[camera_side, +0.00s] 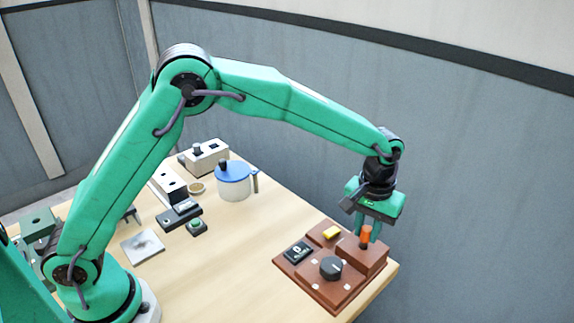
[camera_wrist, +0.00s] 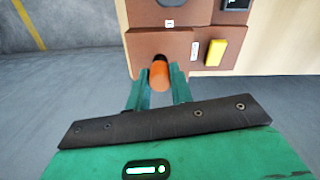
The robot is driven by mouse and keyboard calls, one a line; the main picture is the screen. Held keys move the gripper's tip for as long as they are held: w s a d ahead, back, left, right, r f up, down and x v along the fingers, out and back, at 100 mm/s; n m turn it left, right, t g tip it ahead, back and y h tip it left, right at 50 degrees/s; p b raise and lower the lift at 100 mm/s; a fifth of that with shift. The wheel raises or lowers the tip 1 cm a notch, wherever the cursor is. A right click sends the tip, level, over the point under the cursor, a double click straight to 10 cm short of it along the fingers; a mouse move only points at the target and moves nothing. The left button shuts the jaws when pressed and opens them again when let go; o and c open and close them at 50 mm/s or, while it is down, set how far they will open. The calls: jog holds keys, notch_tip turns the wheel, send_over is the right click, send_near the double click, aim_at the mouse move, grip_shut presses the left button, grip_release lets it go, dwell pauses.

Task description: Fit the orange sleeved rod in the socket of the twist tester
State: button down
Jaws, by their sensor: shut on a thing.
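The orange sleeved rod (camera_side: 366,237) stands upright at the raised back right block of the brown twist tester (camera_side: 318,287). In the wrist view the rod (camera_wrist: 159,75) is between the two green fingers. My gripper (camera_side: 368,232) is shut on the rod, right above the raised block. The rod's lower end and the socket are hidden, so I cannot tell how deep the rod sits. The tester also shows in the wrist view (camera_wrist: 150,50), with its black knob (camera_side: 331,267), yellow button (camera_side: 331,233) and black display (camera_side: 298,252).
The tester stands near the table's right corner. A blue-lidded jug (camera_side: 233,182), white boxes (camera_side: 205,156), a dark device (camera_side: 180,215), a green button box (camera_side: 197,228) and a grey plate (camera_side: 142,246) stand to the left. The middle of the wooden table (camera_side: 245,245) is clear.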

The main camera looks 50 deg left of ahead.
jog(key=shift+f, duration=0.65)
jog(key=c, duration=1.2)
grip_release()
jog(key=shift+o, duration=0.2)
jog(key=shift+r, duration=0.1)
jog(key=shift+r, duration=3.85)
